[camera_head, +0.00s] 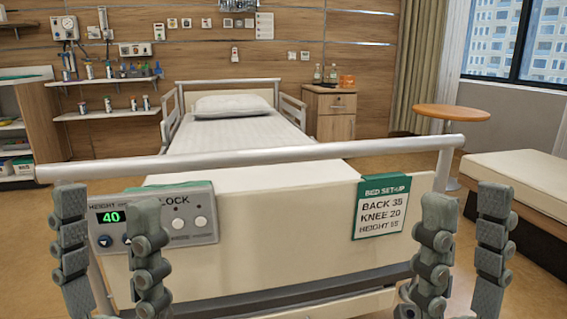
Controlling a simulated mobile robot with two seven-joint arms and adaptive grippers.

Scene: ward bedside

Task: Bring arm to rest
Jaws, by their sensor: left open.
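My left gripper (108,198) is at the lower left, fingers upright and spread apart, with nothing between them. It stands in front of the bed's control panel (203,236), and its right finger hides part of it. The panel has a green display (111,217) reading 40, arrow buttons, and round knobs under a LOCK label. My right gripper (466,197) is at the lower right, fingers upright, apart and empty. Its left finger stands just right of the bed set-up card (381,207), which reads BACK 35, KNEE 20 and a height figure too small to be sure of.
The bed (262,184) has a footboard with a grey rail (260,156) right across in front of me. A pillow (233,105) lies at its far end. A bedside cabinet (329,116), a round table (452,112) and a cushioned bench (520,176) stand to the right. Shelves (108,115) are at left.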

